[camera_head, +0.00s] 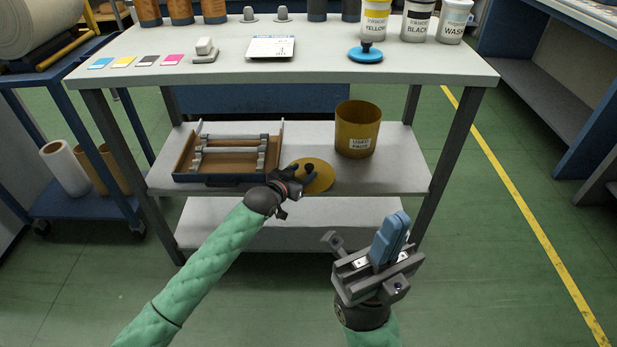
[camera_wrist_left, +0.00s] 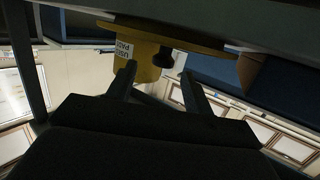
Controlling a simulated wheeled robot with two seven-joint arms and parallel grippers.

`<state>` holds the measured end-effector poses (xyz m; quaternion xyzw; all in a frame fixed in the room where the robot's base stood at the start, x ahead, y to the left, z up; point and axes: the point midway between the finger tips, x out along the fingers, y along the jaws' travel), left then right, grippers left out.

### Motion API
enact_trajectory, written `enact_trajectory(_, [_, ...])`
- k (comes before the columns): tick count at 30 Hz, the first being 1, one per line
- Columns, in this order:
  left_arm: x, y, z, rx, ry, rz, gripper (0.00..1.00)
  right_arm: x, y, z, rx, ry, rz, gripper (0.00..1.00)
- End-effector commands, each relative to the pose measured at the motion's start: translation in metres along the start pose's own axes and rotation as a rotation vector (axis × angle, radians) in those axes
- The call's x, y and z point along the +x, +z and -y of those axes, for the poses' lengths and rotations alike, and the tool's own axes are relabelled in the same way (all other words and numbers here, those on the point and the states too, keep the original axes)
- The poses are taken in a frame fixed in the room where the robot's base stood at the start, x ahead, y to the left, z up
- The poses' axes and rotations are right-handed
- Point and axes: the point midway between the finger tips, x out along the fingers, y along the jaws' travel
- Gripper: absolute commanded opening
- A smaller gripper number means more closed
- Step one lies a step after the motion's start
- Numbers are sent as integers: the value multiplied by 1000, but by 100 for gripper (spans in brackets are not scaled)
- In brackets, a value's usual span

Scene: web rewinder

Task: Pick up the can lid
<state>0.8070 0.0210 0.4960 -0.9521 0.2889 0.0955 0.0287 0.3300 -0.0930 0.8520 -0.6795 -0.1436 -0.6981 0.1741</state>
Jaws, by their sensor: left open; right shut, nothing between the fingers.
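The can lid (camera_head: 322,181) is a flat yellow disc with a black knob (camera_head: 309,168), lying on the middle shelf. My left gripper (camera_head: 297,181) is at the lid's left side, partly covering it. In the left wrist view the picture is upside down; the lid (camera_wrist_left: 195,38) hangs at the top. Its knob (camera_wrist_left: 164,60) shows between my open left fingertips (camera_wrist_left: 159,70); whether it is fully between them in depth I cannot tell. The yellow can labelled "USED PADS" (camera_head: 358,130) stands without its lid behind it, right. My right gripper (camera_head: 392,238) is shut and empty, in front of the cart.
A tray with metal rollers (camera_head: 225,178) lies left of the lid on the middle shelf (camera_head: 395,170). The shelf right of the lid is clear.

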Motion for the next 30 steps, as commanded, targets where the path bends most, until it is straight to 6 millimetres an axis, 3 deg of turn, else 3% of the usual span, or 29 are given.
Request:
enact_trajectory(12, [47,11,4,0,0,0,51,-14,3,4,31,5,-4,0])
enact_trajectory(21, [52,10,4,0,0,0,51,-15,3,4,31,0,3,0])
enact_trajectory(22, [52,10,4,0,0,0,50,-15,3,4,31,0,3,0])
enact_trajectory(27, [52,10,4,0,0,1,16,-15,3,4,30,1,3,0])
enact_trajectory(30, [52,10,4,0,0,1,2,-15,3,4,30,2,2,0])
